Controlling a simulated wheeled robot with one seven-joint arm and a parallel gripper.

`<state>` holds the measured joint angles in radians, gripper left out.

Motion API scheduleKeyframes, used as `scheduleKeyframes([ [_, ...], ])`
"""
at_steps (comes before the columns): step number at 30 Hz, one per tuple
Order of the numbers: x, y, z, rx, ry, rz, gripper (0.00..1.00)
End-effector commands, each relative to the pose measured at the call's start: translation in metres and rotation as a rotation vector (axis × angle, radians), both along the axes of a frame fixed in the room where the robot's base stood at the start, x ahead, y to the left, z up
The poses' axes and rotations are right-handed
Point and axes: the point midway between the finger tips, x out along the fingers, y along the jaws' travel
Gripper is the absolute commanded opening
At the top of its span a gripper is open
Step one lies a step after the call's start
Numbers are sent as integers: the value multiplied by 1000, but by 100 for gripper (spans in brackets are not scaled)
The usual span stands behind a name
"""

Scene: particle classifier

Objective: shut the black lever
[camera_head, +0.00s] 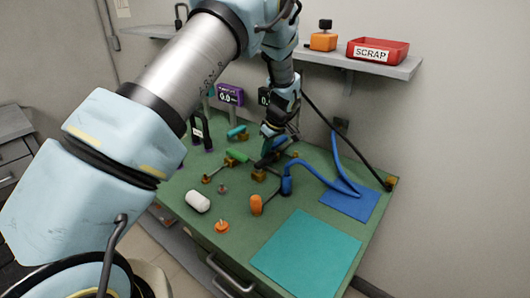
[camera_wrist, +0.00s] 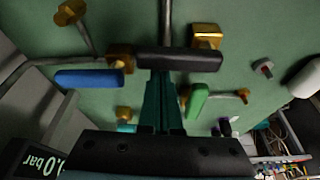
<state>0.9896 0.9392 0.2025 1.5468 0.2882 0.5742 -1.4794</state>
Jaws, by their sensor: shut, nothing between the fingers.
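The black lever (camera_wrist: 180,60) lies across the upper middle of the wrist view, between brass fittings (camera_wrist: 207,36) on a grey pipe. My gripper (camera_wrist: 164,74) is shut and empty, its teal fingertips right at the near edge of the lever's handle. I cannot tell whether they touch it. In the head view my gripper (camera_head: 267,150) points down over the bench, and the lever is partly hidden beneath it. A green lever (camera_wrist: 198,101) and a blue lever (camera_wrist: 88,78) are close on either side.
A blue hose (camera_head: 345,165) runs at the right. A shelf behind carries a red scrap bin (camera_head: 378,51). The bench's front right is open.

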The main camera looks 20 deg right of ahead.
Motion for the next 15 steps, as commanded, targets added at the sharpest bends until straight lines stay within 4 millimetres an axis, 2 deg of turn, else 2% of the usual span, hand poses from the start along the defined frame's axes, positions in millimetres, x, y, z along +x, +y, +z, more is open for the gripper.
scheduleKeyframes([
  [8, -8, -6, -4, -2, -1, -145, 0],
  [15, -19, -11, -4, -3, -1, -368, 0],
])
